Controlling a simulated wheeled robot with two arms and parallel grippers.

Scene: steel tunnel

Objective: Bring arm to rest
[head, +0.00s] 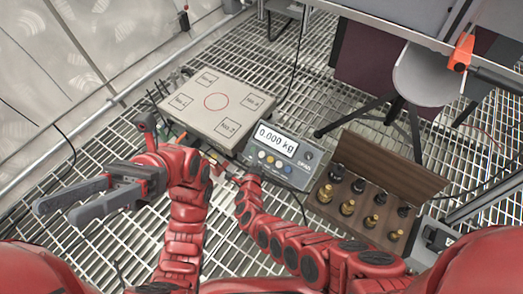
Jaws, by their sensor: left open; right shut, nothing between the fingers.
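My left arm rises from the bottom, and its grey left gripper (60,212) points left above the grated floor. Its two fingers are apart with nothing between them. My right arm comes in from the lower right and reaches toward the front edge of the scale. Its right gripper (217,168) is small and partly hidden beside the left arm's wrist; it is shut and empty. I cannot tell whether it touches the scale.
A scale with a flat platform (222,84) and a display (278,142) reading 0.000 kg stands ahead. A stool (425,75) stands behind. Grated floor lies open at left.

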